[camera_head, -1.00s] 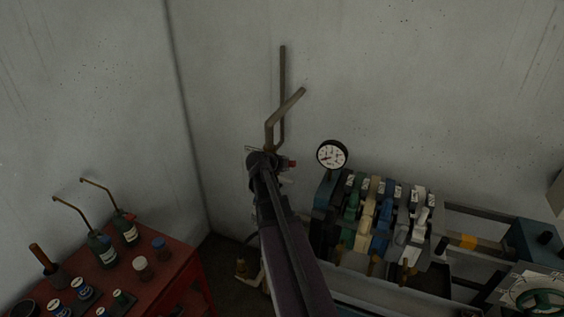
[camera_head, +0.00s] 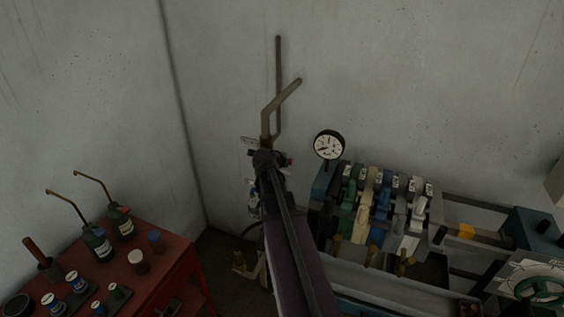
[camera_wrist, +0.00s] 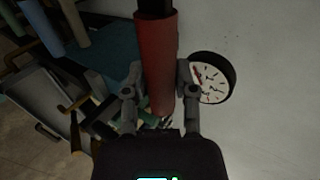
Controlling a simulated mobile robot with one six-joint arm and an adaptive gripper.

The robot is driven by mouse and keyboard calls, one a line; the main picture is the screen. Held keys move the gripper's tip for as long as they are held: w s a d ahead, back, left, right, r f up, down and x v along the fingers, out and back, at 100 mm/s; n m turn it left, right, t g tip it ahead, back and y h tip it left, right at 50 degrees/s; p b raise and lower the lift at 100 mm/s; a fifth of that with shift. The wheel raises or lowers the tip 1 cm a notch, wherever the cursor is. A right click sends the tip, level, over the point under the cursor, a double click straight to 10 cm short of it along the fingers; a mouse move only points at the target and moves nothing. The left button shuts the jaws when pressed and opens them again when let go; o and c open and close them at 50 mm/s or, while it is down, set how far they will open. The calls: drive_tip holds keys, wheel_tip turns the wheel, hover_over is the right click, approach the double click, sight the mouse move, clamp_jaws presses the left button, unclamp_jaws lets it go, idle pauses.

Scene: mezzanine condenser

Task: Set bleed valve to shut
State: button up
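My gripper (camera_head: 268,155) is at the far end of my arm, by the wall below a bent pipe (camera_head: 280,105). In the wrist view, a red cylindrical grip (camera_wrist: 160,65) on a dark rod stands between the two fingers (camera_wrist: 160,92). One finger is on each side, close to its surface; I cannot tell whether they press on it. A bit of red also shows just right of my gripper in the head view. I cannot tell for sure that this grip is the bleed valve's handle. The valve body is hidden behind my gripper and arm.
A round gauge (camera_head: 329,145), also in the wrist view (camera_wrist: 213,78), is close on the right. A bank of coloured levers (camera_head: 375,205) stands right of my arm. A red cabinet (camera_head: 178,262) with bottles is at lower left. A green handwheel (camera_head: 540,288) is at lower right.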

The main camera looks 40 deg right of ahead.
drive_tip(key=o, duration=0.4)
drive_tip(key=shift+s+f, duration=0.15)
